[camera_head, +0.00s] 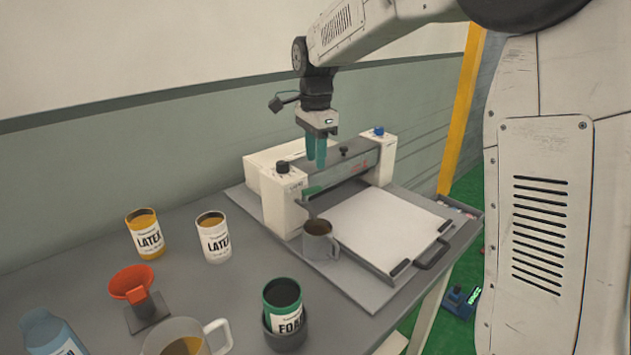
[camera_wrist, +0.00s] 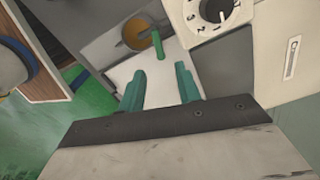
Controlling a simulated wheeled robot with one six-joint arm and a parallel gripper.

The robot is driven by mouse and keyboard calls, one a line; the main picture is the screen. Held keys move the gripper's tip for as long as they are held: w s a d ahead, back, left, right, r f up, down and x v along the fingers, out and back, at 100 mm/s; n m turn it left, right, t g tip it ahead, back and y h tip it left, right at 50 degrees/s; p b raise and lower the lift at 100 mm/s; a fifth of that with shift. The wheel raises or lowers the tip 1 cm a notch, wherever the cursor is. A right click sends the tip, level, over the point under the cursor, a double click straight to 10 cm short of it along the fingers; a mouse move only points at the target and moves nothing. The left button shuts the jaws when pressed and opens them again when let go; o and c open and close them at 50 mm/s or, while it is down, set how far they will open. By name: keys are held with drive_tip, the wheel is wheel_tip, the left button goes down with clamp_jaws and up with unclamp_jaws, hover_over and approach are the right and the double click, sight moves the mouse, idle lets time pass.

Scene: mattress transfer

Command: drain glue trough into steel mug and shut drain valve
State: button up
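The glue trough (camera_head: 345,168) is the long grey part between the two white end housings of a bench machine. A green handle (camera_head: 313,189), apparently the drain valve, shows low at its left end and also in the wrist view (camera_wrist: 158,45). The steel mug (camera_head: 319,246) stands upright below that end, beside the white sheet; a brown surface shows inside it. The mug also shows in the wrist view (camera_wrist: 122,46). My gripper (camera_head: 316,164) hangs above the trough's left part. Its teal fingers (camera_wrist: 164,82) are apart with nothing between them.
A yellow can (camera_head: 147,240), a white can (camera_head: 214,243), a green can (camera_head: 284,302) in a dark holder, a red funnel (camera_head: 131,284), a large mug (camera_head: 183,340) and a blue bottle (camera_head: 50,332) occupy the near left table. A knob (camera_head: 283,168) tops the left housing.

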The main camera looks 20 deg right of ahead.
sight(316, 187)
wheel_tip(316, 187, down, 7)
drive_tip(key=shift+f, duration=0.15)
idle(0.4)
